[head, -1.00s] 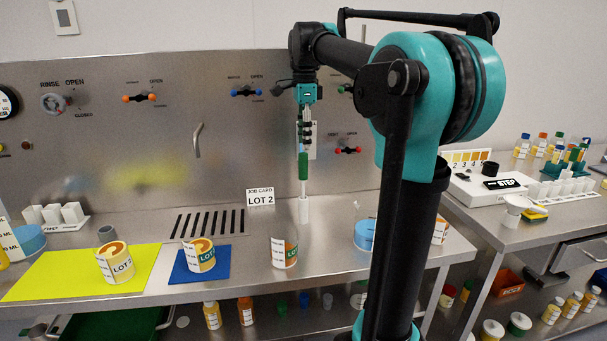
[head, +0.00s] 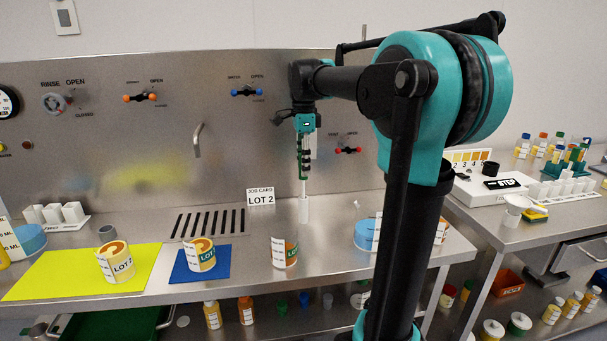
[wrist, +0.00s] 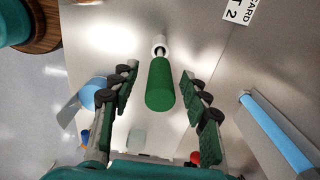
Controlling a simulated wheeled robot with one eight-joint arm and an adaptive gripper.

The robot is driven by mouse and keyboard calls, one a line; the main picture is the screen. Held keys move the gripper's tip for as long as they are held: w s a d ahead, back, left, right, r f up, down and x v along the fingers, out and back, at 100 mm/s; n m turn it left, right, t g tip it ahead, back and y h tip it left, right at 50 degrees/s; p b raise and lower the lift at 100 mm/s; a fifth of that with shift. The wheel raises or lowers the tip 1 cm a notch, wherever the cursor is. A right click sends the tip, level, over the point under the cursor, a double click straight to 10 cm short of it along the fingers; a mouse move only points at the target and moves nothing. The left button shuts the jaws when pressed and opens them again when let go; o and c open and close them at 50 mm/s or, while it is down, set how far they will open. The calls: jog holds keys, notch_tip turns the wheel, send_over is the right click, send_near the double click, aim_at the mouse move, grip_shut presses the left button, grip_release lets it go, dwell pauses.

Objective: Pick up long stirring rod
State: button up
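The long stirring rod has a green handle (wrist: 160,88) and a thin shaft that stands upright in a white holder (head: 304,211) on the steel bench. The holder also shows in the wrist view (wrist: 159,42). My gripper (head: 304,172) points down over the rod. In the wrist view its two fingers stand open on either side of the green handle, with a visible gap on each side. In the head view the fingers mostly hide the handle.
The steel back panel with red (head: 348,150) and blue (head: 247,92) valve handles stands close behind. A job card (head: 260,197) stands left of the holder. A labelled cup (head: 284,252) is in front, and a blue round container (head: 365,234) is to the right.

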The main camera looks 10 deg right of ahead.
grip_shut()
